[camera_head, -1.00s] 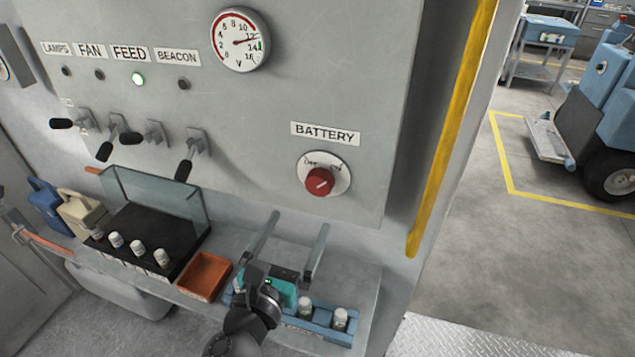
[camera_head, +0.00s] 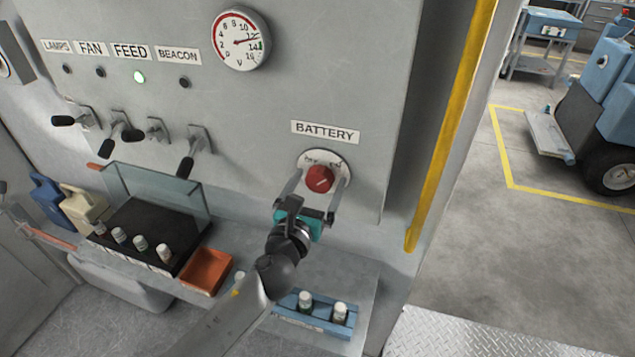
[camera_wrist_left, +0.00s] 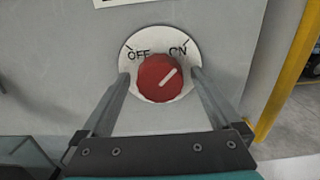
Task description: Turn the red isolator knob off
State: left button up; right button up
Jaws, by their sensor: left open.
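The red isolator knob (camera_head: 320,178) sits on a round white plate under the BATTERY label (camera_head: 325,132) on the grey panel. In the left wrist view the knob (camera_wrist_left: 160,78) shows its white pointer line aimed up and right, toward ON. My left gripper (camera_head: 313,185) is open, its two fingers pointing at the panel on either side of the knob. In the left wrist view the left gripper's fingers (camera_wrist_left: 160,76) flank the knob, with a gap near the fingertips; whether they touch it is unclear. My right gripper is not in view.
Lever switches (camera_head: 125,132) and a lit green FEED lamp (camera_head: 139,77) are at the left. A shelf below holds an orange tray (camera_head: 207,270), a blue rack (camera_head: 317,323) with bottles and a dark glass-backed tray (camera_head: 150,225). A yellow edge (camera_head: 452,125) runs right of the panel.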

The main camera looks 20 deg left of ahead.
pick_arm(q)
jog(key=c, duration=1.4)
jog(key=shift+o, duration=0.2)
jog(key=shift+n, duration=0.4)
jog(key=n, duration=0.3)
jog(key=shift+n, duration=0.4)
jog(key=n, duration=0.4)
jog(key=shift+n, duration=0.3)
jog(key=n, duration=0.4)
jog(key=shift+n, duration=2.3)
